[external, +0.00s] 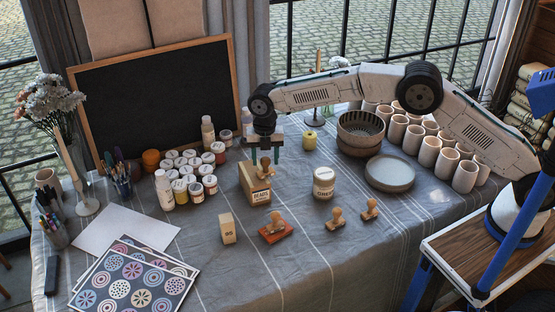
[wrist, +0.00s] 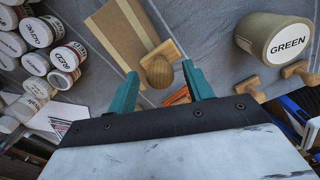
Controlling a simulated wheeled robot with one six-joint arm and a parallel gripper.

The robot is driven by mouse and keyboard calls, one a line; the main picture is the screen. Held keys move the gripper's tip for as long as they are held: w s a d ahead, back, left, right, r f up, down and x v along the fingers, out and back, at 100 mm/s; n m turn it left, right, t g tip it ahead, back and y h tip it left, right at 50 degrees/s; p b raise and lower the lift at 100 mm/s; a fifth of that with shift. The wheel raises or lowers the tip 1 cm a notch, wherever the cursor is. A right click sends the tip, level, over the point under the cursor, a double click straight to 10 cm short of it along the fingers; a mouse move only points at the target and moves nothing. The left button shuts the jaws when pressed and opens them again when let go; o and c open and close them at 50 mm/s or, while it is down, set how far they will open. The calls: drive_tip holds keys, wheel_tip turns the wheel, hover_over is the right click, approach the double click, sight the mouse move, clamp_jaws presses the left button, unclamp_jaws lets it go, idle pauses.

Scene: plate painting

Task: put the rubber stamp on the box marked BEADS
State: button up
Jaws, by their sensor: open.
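The box (external: 247,186) is light brown with a white label on its front, reading roughly BEADS, and stands upright on the cloth. A wooden rubber stamp (external: 265,170) with a round knob rests upright on its top, toward the right side. In the wrist view the stamp's knob (wrist: 159,73) lies between my fingertips, and its base sits at the edge of the box top (wrist: 120,28). My gripper (external: 266,154) is open just above the stamp, teal fingers pointing down on either side of the knob. A gap shows beside each finger (wrist: 160,70).
Another stamp stands on a red pad (external: 272,236) in front, two more stamps (external: 335,220) to its right. A jar marked GREEN (external: 323,183) is right of the box, paint jars (external: 195,190) left. A small wooden block (external: 227,229) stands in front. Bare cloth lies at front right.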

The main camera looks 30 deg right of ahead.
sight(266, 158)
wheel_tip(266, 158, up, 10)
drive_tip(key=shift+f, duration=0.25)
